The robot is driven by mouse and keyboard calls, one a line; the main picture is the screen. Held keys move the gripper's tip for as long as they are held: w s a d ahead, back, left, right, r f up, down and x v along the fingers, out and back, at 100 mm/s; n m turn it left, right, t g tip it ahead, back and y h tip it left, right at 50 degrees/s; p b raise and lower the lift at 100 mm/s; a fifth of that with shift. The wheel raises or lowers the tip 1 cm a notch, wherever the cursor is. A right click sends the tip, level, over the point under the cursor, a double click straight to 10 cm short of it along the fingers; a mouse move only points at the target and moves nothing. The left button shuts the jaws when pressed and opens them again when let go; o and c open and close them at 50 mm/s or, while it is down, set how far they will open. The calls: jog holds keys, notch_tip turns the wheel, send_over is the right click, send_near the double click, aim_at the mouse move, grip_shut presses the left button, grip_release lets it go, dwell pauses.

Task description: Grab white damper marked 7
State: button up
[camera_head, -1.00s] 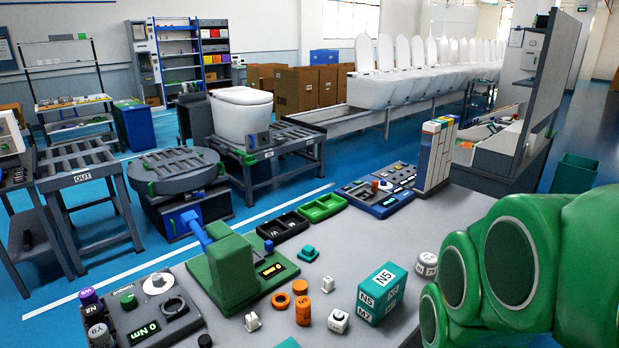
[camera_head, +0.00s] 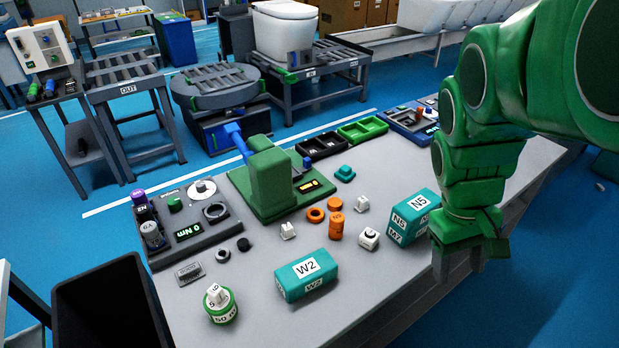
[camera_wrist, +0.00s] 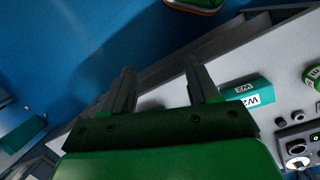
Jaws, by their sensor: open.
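Small white pieces stand on the grey table: one at left of centre (camera_head: 288,231), one behind it (camera_head: 362,203), and a white cube with a dark top (camera_head: 369,238). A white piece (camera_head: 217,294) sits on a green round weight near the front. I cannot read a 7 on any of them. My gripper (camera_head: 458,265) hangs at the table's right edge, right of the teal N5 box. In the wrist view its two fingers (camera_wrist: 160,70) are apart with nothing between them. No white damper is clear in the wrist view.
Teal boxes N5 (camera_head: 411,216) and W2 (camera_head: 306,275), orange rings (camera_head: 316,215) and a green press (camera_head: 270,180) stand on the table (camera_head: 400,285). W2 also shows in the wrist view (camera_wrist: 247,95). A black bin (camera_head: 110,305) stands at front left.

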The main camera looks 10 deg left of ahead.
jog(key=w+a+f+n+h, duration=0.1)
jog(key=w+n+h, duration=0.1)
jog(key=w, duration=0.4)
jog(key=w+a+f+n+h, duration=0.1)
jog(key=w+a+n+h, duration=0.1)
jog(key=w, duration=0.4)
jog(key=n+t+h, duration=0.5)
jog(key=n+t, duration=0.2)
jog(key=n, duration=0.5)
send_over(283, 229)
jog(key=d, duration=0.9)
notch_tip(283, 229, down, 14)
jog(key=s+a+f+n+t, duration=0.1)
jog(key=a+f+n, duration=0.1)
jog(key=a+f, duration=0.1)
jog(key=s+a+f+n+t, duration=0.1)
jog(key=a+f+n, duration=0.1)
jog(key=a, duration=0.4)
jog(key=s+a+f+n+t+y, duration=0.1)
jog(key=a+f, duration=0.3)
jog(key=shift+s+a+n+t, duration=0.2)
jog(key=shift+a+n+t, duration=0.1)
jog(key=shift+a+n, duration=0.1)
jog(key=shift+f, duration=0.15)
jog(key=shift+s+x, duration=0.25)
jog(key=shift+x, duration=3.5)
jog(key=shift+d+f, duration=0.15)
jog(key=c, duration=1)
